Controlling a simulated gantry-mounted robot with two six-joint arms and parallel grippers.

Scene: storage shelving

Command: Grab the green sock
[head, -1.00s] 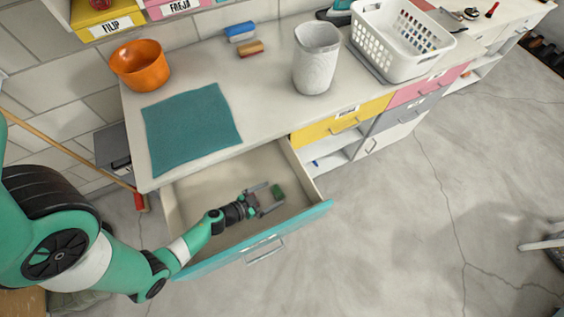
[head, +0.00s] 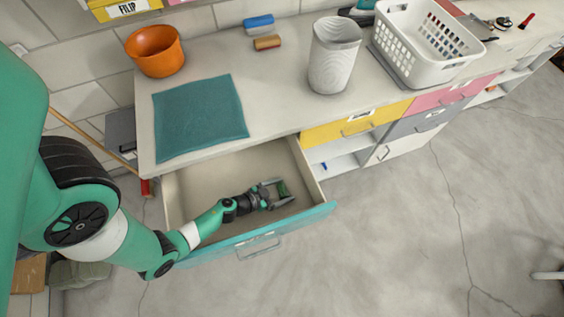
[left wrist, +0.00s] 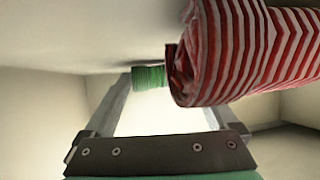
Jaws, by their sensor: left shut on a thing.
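The green sock (head: 283,189) is a small ribbed bundle inside the open teal-fronted drawer (head: 205,177). It also shows in the left wrist view (left wrist: 150,77), at the far end of my fingers. My left gripper (head: 279,193) reaches into the drawer and is shut on the green sock. The left-hand finger meets the sock's side in the wrist view; the other fingertip is hidden there by a rolled red-and-white striped sock (left wrist: 255,50). My right gripper is not in view.
The drawer's walls surround my gripper. Above, the counter holds a teal cloth (head: 199,118), an orange bowl (head: 155,52), a white bin (head: 333,58) and a white basket (head: 425,50). The floor at right is mostly clear.

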